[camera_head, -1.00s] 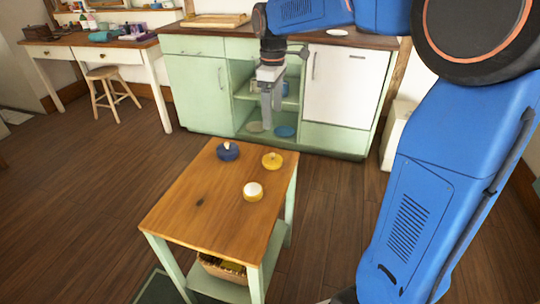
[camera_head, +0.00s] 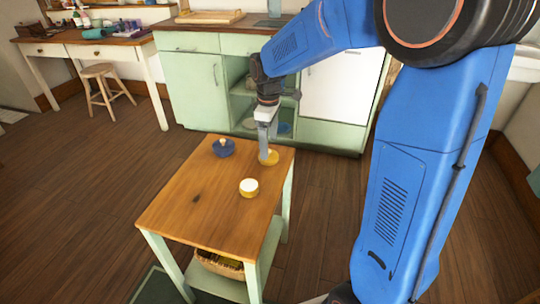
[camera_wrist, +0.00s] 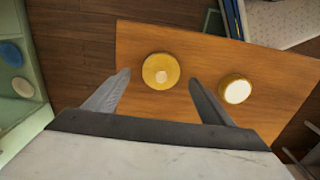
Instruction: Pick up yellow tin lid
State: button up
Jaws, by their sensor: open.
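The yellow tin lid (camera_head: 270,158) with a pale knob lies near the far right corner of the small wooden table (camera_head: 190,205). In the wrist view the lid (camera_wrist: 161,71) sits ahead of and between the two fingertips. My gripper (camera_head: 264,146) is open and empty, just over the lid in the head view, and hides part of it. Its fingers also show in the wrist view (camera_wrist: 160,85).
A yellow tin with a white top (camera_head: 249,187) stands nearer on the table. A blue lid with a knob (camera_head: 223,148) lies to the left. A green cabinet (camera_head: 190,85) with open shelves stands behind. The table's left part is clear.

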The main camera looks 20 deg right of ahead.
notch_tip(320, 180, down, 4)
jog(key=shift+s+f, duration=0.1)
jog(key=c, duration=1.1)
jog(key=shift+r, duration=0.2)
